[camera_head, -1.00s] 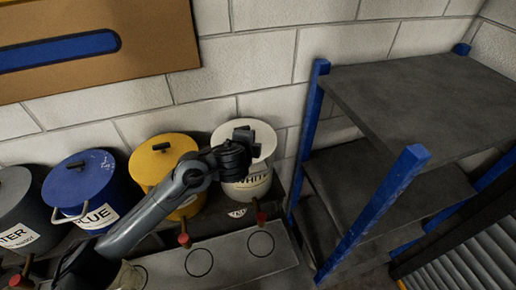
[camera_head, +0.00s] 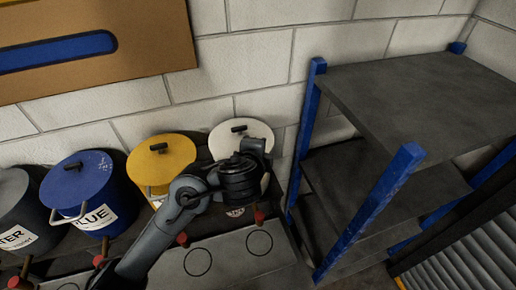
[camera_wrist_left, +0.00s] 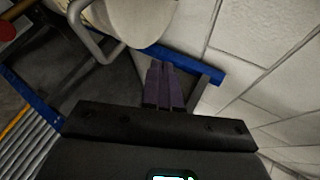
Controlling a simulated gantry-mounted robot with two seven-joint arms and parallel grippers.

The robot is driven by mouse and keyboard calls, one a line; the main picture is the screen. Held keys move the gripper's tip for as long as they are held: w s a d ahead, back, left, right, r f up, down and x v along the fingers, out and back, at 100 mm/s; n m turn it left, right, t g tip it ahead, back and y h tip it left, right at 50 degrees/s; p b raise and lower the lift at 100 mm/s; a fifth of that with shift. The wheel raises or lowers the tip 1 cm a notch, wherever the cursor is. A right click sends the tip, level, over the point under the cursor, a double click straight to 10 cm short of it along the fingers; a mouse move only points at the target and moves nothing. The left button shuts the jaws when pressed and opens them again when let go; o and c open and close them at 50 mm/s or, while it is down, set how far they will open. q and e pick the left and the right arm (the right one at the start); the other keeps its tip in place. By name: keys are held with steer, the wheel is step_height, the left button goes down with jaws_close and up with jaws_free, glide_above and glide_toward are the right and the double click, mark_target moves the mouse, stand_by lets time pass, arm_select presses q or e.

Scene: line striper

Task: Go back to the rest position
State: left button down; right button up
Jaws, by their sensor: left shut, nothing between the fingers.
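My left arm comes in from the lower left in the head view. Its gripper (camera_head: 255,147) is in front of the white bucket (camera_head: 226,138) and overlaps it in the picture. I cannot tell the gap between them. In the left wrist view the dark purple fingers (camera_wrist_left: 163,72) are together and empty. A pale bucket with a metal handle (camera_wrist_left: 122,18) is at the top of that view, beyond the fingers. My right gripper is in neither view.
Yellow (camera_head: 160,160), blue (camera_head: 78,172) and grey (camera_head: 12,195) buckets stand left of the white one along the wall. A grey ledge (camera_head: 228,252) with marked circles runs below them. A blue-posted shelf (camera_head: 410,95) stands close on the right.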

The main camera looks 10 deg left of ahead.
arm_select(q)
steer(key=s+a+f+n+g+p, duration=0.25)
steer(key=s+a+f+n, duration=0.3)
steer(key=s+f, duration=0.45)
steer(key=s+a+f+n+g+p, duration=0.2)
steer(key=s+a+f+n+g, duration=0.15)
steer(key=s+f+n, duration=0.65)
steer(key=s+a+f+g, duration=0.1)
steer(key=s+a, duration=0.5)
steer(key=s, duration=0.7)
steer(key=shift+a+f+n+g+p, duration=0.25)
steer(key=shift+n+g+p, duration=0.2)
steer(key=shift+g, duration=0.25)
